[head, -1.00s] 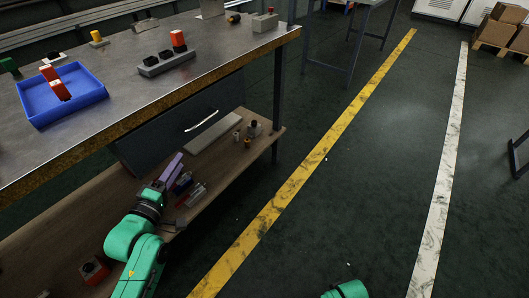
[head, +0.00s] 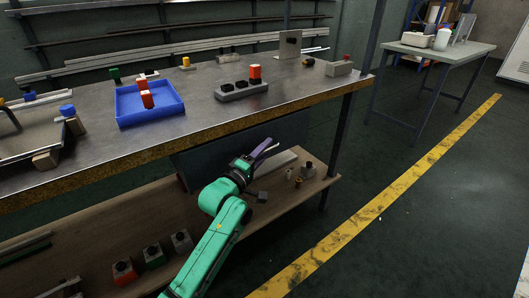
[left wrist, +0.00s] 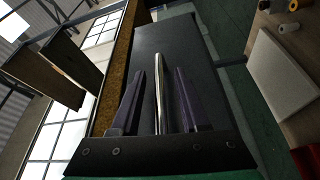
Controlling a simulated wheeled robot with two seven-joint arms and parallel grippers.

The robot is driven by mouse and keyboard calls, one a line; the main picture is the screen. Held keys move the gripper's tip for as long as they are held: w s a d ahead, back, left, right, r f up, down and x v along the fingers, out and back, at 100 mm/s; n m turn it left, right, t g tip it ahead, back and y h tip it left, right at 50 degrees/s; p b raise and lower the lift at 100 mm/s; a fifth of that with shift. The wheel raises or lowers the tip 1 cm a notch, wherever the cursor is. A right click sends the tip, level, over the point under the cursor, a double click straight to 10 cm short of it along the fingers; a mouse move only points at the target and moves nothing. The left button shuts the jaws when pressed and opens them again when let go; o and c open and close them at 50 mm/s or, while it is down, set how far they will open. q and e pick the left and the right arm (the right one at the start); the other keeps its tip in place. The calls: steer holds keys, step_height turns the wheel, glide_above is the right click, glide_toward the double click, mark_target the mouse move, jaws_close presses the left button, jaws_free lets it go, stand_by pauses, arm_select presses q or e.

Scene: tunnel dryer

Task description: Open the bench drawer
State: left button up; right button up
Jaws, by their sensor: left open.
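The bench drawer (head: 215,158) is a dark panel hanging under the front edge of the steel-topped bench. In the head view my left gripper (head: 265,150) is in front of the drawer's right part and hides its handle. In the left wrist view the dark drawer front (left wrist: 182,45) fills the middle. Its pale bar handle (left wrist: 158,80) runs lengthwise between the two purple fingers of my left gripper (left wrist: 161,72). The fingers stand apart, with a gap on each side of the bar. Whether they reach past the bar is unclear. My right gripper is out of view.
The bench top (head: 190,120) carries a blue tray (head: 122,115) and a grey block with black knobs (head: 242,90). A wooden lower shelf (head: 100,230) with small parts lies below the drawer. Open floor with a yellow line (head: 375,215) is on the right.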

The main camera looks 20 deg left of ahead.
arm_select(q)
jaws_close()
stand_by(1.4)
